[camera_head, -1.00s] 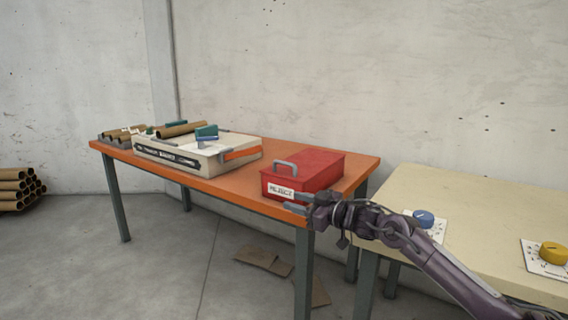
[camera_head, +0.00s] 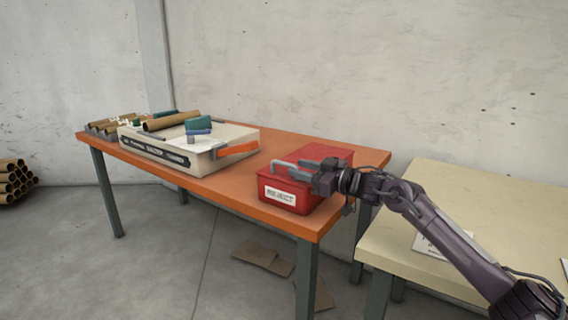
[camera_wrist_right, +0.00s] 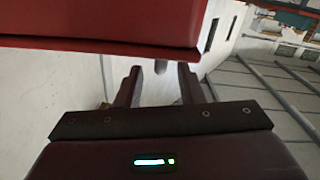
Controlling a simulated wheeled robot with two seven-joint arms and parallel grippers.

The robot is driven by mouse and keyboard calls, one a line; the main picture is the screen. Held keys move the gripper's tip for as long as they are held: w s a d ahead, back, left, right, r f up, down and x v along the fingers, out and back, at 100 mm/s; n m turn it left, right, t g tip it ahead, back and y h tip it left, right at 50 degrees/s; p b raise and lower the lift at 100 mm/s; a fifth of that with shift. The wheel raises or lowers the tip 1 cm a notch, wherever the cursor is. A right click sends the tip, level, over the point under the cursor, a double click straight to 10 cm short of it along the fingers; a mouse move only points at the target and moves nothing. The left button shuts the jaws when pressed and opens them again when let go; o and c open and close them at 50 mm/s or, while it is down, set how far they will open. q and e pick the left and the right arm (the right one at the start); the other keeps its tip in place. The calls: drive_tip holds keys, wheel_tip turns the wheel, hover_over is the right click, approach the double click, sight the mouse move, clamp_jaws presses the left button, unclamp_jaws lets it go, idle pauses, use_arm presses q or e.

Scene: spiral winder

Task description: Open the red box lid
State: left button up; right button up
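The red box (camera_head: 322,204), with a white "REJECT" label on its front, stands at the near right end of the orange table. Its lid looks shut. A grey handle (camera_head: 284,170) stands on the lid near the front. My right gripper (camera_head: 304,169) is at the handle, just above the lid, its fingers pointing left and partly covering the lid. In the right wrist view its fingers (camera_wrist_right: 160,84) are apart, with a small grey piece, likely the handle, near their tips. A red face of the box (camera_wrist_right: 100,27) fills the top there. My left gripper is out of view.
A cream winder machine (camera_head: 190,150) with an orange lever and brown tubes stands farther left on the orange table (camera_head: 235,184). A cream table (camera_head: 490,215) is at the right. Bare table lies between machine and box.

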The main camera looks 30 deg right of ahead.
drive_tip(key=shift+x, duration=3.1)
clamp_jaws()
